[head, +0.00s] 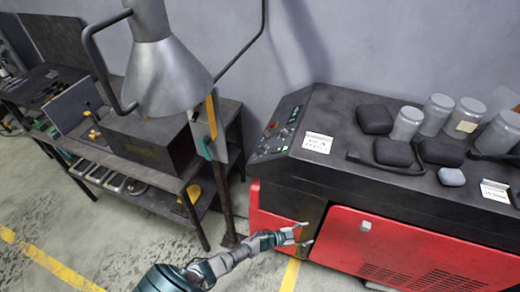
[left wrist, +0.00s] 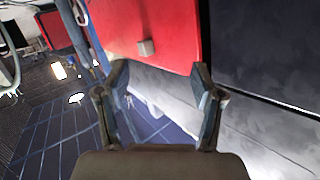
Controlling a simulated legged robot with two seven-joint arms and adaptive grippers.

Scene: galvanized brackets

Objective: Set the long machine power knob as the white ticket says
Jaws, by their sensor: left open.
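The long machine (head: 410,250) is black on top with red front panels and fills the right of the head view. Its slanted control panel (head: 277,128) at the left end carries small green, red and pale controls; which of them is the power knob is too small to tell. A white ticket (head: 317,142) with dark print lies on the top beside the panel; its words are unreadable. My left gripper (head: 307,234) is open and empty in front of the machine's red front, below the panel. In the left wrist view its open fingers (left wrist: 160,76) point towards a red panel (left wrist: 150,25) with a grey latch.
Several grey jars (head: 438,114) and dark rounded blocks (head: 374,119) stand on the machine top. Another white card (head: 495,190) lies at the right.

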